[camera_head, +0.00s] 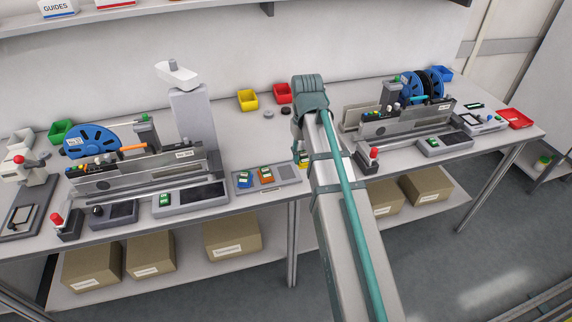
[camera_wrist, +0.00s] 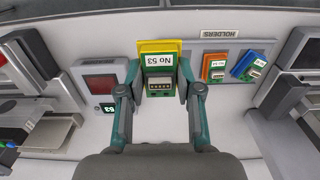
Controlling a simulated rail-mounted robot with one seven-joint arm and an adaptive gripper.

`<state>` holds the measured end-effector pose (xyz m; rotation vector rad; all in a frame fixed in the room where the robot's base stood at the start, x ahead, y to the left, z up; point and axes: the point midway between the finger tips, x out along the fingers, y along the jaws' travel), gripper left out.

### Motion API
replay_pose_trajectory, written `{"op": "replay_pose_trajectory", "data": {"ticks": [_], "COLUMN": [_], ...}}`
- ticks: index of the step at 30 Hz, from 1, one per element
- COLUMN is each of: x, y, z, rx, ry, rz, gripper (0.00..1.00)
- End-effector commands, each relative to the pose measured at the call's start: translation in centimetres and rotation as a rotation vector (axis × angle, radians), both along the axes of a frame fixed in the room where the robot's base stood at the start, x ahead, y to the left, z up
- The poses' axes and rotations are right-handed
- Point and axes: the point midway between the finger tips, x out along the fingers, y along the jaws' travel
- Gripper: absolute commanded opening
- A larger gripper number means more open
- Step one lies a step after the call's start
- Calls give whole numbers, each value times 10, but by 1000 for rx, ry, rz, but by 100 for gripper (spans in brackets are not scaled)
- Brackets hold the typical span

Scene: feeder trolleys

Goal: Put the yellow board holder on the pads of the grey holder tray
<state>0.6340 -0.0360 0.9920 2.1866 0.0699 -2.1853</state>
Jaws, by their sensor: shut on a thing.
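The yellow board holder (camera_wrist: 160,46) carries a green board with a white "No 53" label and a dark connector. My gripper (camera_wrist: 160,90) is closed on its two sides in the wrist view. In the head view only a bit of the yellow holder (camera_head: 302,158) shows beside my arm, which hides the fingers. The grey holder tray (camera_head: 286,174), marked "HOLDERS", lies just left of it; the wrist view shows the tray (camera_wrist: 193,57) to the right of the held holder. An orange holder (camera_head: 265,174) and a blue holder (camera_head: 244,180) sit on the tray. Height above the bench cannot be told.
A feeder trolley with a blue reel (camera_head: 91,140) stands left of the tray, and another (camera_head: 410,118) stands right of my arm. Yellow (camera_head: 247,100) and red (camera_head: 283,93) bins stand behind. A panel with a dark reddish screen (camera_wrist: 100,84) is left of my gripper in the wrist view.

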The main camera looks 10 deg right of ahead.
Motion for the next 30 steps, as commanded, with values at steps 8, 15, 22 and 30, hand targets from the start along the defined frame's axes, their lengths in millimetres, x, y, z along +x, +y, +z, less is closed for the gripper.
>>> {"op": "replay_pose_trajectory", "data": {"ticks": [8, 15, 22, 30], "x": [45, 60, 69, 67], "y": [24, 32, 37, 36], "z": [-38, -60, -72, -102], "rx": [0, 0, 0, 0], "ry": [3, 1, 2, 1], "rz": [1, 0, 1, 0], "gripper": [0, 0, 0, 0]}}
